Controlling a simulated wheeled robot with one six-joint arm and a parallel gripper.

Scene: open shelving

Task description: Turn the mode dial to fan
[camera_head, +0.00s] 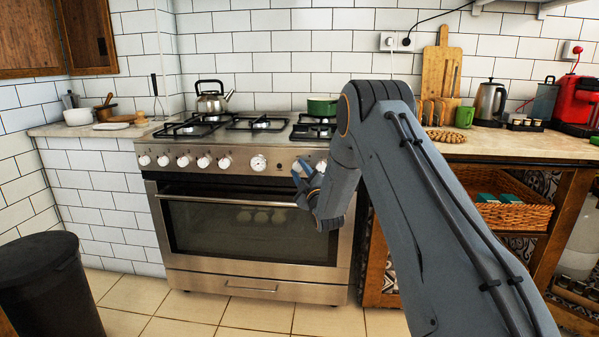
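A stainless steel oven (255,215) stands against the tiled wall with a row of white knobs along its front panel. One dial (258,163), right of the middle of the row, is larger and has markings around it. They are too small to read, so I cannot tell its setting or be certain it is the mode dial. My gripper (298,174) is in front of the panel's right part, to the right of this dial and apart from it. Its fingers look spread and empty. My arm and gripper hide part of the panel's right end.
A kettle (209,97) and a green pot (322,107) stand on the hob. The oven door handle (225,201) sticks out below the knobs. A black bin (45,285) stands at the lower left. The tiled floor (215,309) before the oven is clear.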

